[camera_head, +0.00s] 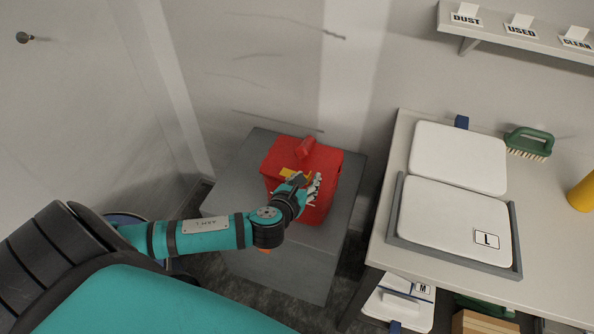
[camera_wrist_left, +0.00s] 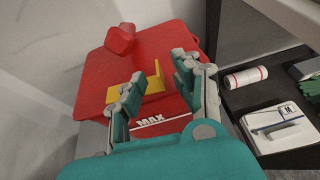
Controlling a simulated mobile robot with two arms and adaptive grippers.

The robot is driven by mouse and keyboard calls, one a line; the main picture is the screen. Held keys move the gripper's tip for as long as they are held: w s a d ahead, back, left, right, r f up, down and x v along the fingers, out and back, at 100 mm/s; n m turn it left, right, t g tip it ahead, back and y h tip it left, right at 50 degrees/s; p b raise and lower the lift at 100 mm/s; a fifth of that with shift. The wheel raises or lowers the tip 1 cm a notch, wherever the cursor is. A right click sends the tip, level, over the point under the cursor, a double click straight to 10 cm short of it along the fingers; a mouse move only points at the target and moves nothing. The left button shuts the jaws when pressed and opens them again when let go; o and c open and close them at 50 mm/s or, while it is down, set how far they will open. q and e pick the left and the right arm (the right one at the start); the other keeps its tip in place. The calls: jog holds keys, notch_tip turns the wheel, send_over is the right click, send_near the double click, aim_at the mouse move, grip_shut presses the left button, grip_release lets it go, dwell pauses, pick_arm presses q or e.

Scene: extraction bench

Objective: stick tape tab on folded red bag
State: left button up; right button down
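A red box-shaped body (camera_head: 325,166) stands on a grey block, with a short red rolled piece (camera_head: 305,147) rising from its top. I cannot tell which part is the folded bag. In the left wrist view, the red body (camera_wrist_left: 165,45) bears the word MAX near its front edge, and the rolled piece (camera_wrist_left: 120,38) is at the back left. A yellow tab (camera_wrist_left: 152,86), bent with one end up, shows between my left fingers over the red top. I cannot tell whether it touches the red. My left gripper (camera_wrist_left: 157,88) has its fingers apart. It hangs over the front of the red top (camera_head: 303,187). My right gripper is not in view.
The grey block (camera_head: 240,190) has bare top around the red body. A bench (camera_head: 390,185) to the right holds white cases, a grey tray (camera_head: 393,222) and a green brush (camera_head: 530,142). A wall shelf (camera_head: 500,32) has DUST, USED and CLEAN labels. A wall stands close behind.

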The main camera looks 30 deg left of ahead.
pick_arm(q)
jog(key=v, duration=1)
jog(key=shift+s, duration=0.25)
jog(key=shift+r, duration=0.15)
jog(key=shift+c, duration=0.2)
